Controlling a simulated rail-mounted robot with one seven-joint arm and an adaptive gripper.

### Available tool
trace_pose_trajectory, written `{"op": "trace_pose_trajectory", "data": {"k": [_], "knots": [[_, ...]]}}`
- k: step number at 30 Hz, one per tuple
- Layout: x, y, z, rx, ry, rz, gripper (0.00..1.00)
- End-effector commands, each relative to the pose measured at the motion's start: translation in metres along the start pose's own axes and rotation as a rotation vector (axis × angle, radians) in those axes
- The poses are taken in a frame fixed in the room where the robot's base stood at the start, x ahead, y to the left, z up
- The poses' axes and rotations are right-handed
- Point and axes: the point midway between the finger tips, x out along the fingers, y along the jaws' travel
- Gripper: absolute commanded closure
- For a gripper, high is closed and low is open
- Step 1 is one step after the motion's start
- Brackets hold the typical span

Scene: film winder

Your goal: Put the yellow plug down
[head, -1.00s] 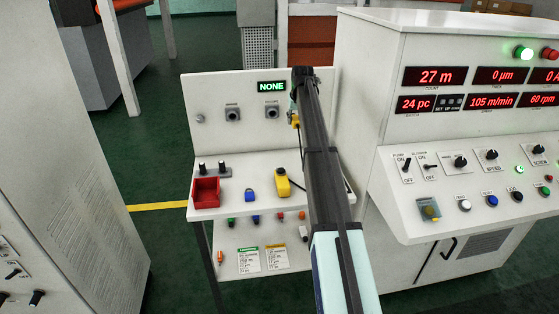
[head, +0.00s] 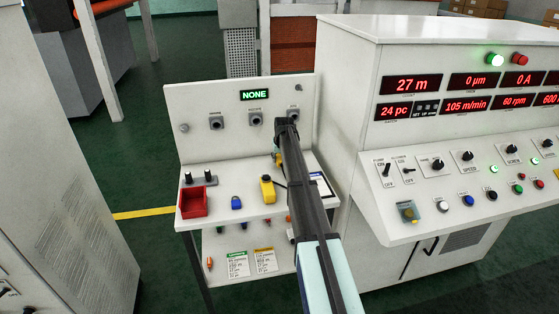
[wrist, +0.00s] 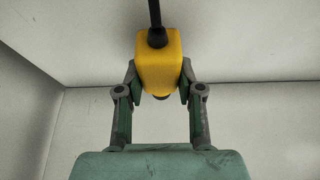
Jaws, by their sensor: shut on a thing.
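The yellow plug (wrist: 158,60) is between the two fingers of my gripper (wrist: 160,85) in the wrist view, with a black cable at its top. My gripper is shut on it. In the head view only a small part of the yellow plug (head: 277,158) shows beside my dark arm, in front of the white back panel and above the shelf. My arm hides most of the gripper there. I cannot tell the plug's exact height above the shelf.
The white shelf (head: 222,215) holds a red bin (head: 194,203), a blue padlock (head: 236,203) and a yellow box (head: 267,189). The back panel (head: 190,105) has several sockets. A control console (head: 362,100) stands close on the right.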

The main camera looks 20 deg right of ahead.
Motion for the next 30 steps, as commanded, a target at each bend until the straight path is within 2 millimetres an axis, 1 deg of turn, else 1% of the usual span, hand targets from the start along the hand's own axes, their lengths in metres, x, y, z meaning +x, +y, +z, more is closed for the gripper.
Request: {"op": "trace_pose_trajectory", "data": {"k": [4,16,17,18,27,30], "knots": [[0.014,0.000,0.006,0.000,0.000,0.000,1.00],[0.020,0.000,0.008,0.000,0.000,0.000,1.00],[0.019,0.000,0.008,0.000,0.000,0.000,0.53],[0.019,0.000,0.008,0.000,0.000,0.000,0.39],[0.018,0.000,0.008,0.000,0.000,0.000,0.38],[0.015,0.000,0.006,0.000,0.000,0.000,0.38]]}}
